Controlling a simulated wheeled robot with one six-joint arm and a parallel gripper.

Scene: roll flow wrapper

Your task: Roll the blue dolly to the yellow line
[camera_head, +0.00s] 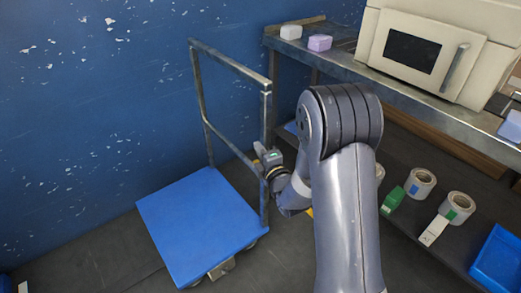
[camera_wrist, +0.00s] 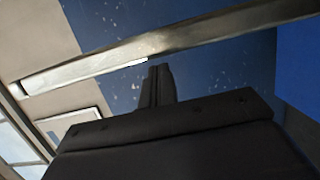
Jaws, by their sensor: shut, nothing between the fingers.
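The blue dolly (camera_head: 200,225) stands on the dark floor beside the blue wall, with a grey metal push frame rising at its back. My gripper (camera_head: 268,160) is at the frame's near upright post (camera_head: 266,120), partly hidden by my wrist. In the wrist view, my gripper's dark fingers (camera_wrist: 158,75) are together with nothing between them. A metal bar (camera_wrist: 100,65), apparently that post, runs close by the fingertips; whether they touch it I cannot tell.
A metal shelf (camera_head: 400,88) on the right carries a cream machine (camera_head: 430,45) and two small blocks. Tape rolls (camera_head: 420,183) and a blue bin (camera_head: 498,262) sit on the lower level. The wall closes off the left; some floor is bare in front of the dolly.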

